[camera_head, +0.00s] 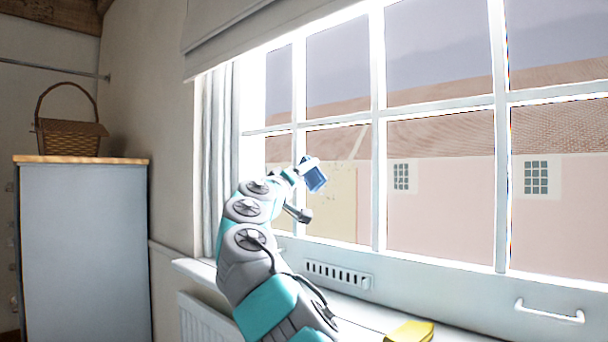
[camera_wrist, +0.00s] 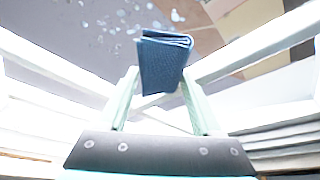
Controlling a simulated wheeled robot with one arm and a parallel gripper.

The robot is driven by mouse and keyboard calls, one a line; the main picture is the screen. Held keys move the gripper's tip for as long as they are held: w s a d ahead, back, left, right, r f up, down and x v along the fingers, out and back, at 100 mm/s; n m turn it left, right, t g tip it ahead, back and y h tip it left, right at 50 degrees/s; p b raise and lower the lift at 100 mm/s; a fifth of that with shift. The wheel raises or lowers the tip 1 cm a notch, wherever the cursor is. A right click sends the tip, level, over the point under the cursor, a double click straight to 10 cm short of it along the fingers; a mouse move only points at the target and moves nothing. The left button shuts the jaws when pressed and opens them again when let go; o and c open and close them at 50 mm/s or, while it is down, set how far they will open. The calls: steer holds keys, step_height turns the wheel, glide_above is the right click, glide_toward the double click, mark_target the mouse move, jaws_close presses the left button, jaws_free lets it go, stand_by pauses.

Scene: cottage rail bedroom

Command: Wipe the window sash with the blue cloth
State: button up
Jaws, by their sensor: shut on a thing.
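The blue cloth (camera_head: 313,176) is a folded pad at the end of my arm in the head view. It also shows large in the wrist view (camera_wrist: 163,62), held between the tips of the two pale fingers. My gripper (camera_head: 303,168) is shut on the cloth, and its fingers show in the wrist view (camera_wrist: 158,90). The window sash (camera_head: 378,130) is white, with several panes. The cloth overlaps a lower left pane in the head view. Pale specks show on the glass beside the cloth; whether the cloth touches the glass I cannot tell.
A yellow object (camera_head: 410,331) lies on the sill (camera_head: 365,313) at the lower right. A slotted vent (camera_head: 338,275) and a white handle (camera_head: 549,312) are on the lower frame. A blind (camera_head: 240,35) hangs above. A cabinet (camera_head: 85,250) with a wicker basket (camera_head: 70,136) stands left.

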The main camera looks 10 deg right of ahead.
mark_target(315, 173)
steer(key=shift+s+d+f+b, duration=0.1)
steer(key=shift+s+d+b, duration=0.2)
steer(key=shift+b, duration=0.35)
steer(key=s+d+b, duration=0.1)
steer(key=b, duration=0.1)
steer(key=shift+s+d+b, duration=0.15)
steer(key=shift+s+b, duration=0.25)
steer(key=shift+s+d+b, duration=0.4)
steer(key=shift+s+d, duration=0.05)
steer(key=shift+s, duration=0.1)
steer(key=shift+s+d+b, duration=0.45)
steer(key=shift+s+b, duration=0.35)
steer(key=shift+b, duration=0.2)
steer(key=shift+s+d+b, duration=0.5)
steer(key=shift+s+d, duration=0.05)
steer(key=shift+s, duration=0.3)
steer(key=shift+s+d+b, duration=0.6)
steer(key=shift+s+d, duration=0.05)
steer(key=shift+s, duration=0.1)
steer(key=shift+s+d+b, duration=0.35)
steer(key=shift+s+d, duration=0.2)
steer(key=shift+s, duration=0.2)
